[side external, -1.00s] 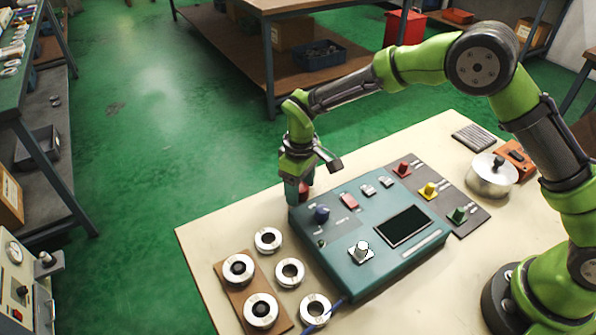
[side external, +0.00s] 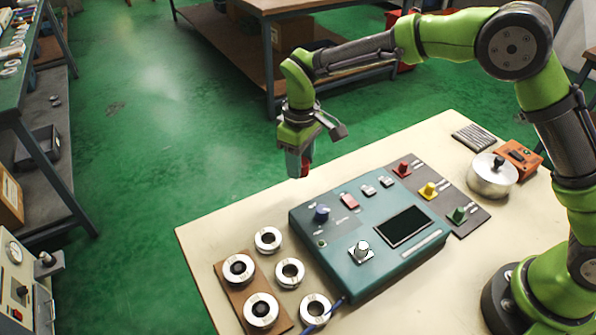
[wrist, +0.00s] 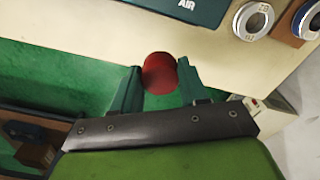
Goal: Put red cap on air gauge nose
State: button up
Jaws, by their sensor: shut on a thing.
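My gripper (side external: 299,170) is shut on the red cap (side external: 307,163). It holds the cap above the table's back left edge, behind the air gauge and clear of it. In the wrist view the round red cap (wrist: 160,73) sits between the two teal fingers. The air gauge (side external: 345,275) is a teal box with a dark screen, a blue knob (side external: 322,213) and a silver knob (side external: 361,252) on top. A corner of it, lettered AIR, shows in the wrist view (wrist: 180,8). I cannot clearly make out which part is the nose.
Several metal rings, including a loose one (side external: 268,239), lie left of the gauge, some on a brown board (side external: 241,301). A dark panel (side external: 475,219) with red, yellow and green knobs lies right of it. A round metal pot (side external: 491,180) stands farther right.

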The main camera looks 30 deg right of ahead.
jog(key=r, duration=0.3)
jog(key=s+r, duration=0.1)
jog(key=r, duration=0.1)
jog(key=shift+a, duration=0.35)
jog(key=s+r+n, duration=0.2)
jog(key=s, duration=0.3)
jog(key=n, duration=0.9)
send_over(364, 245)
notch_tip(364, 245, down, 2)
jog(key=shift+s+f+n, duration=0.1)
jog(key=shift+f+n, duration=0.1)
jog(key=shift+n, duration=0.2)
jog(key=shift+f, duration=2)
jog(key=shift+f, duration=0.45)
jog(key=shift+f, duration=0.35)
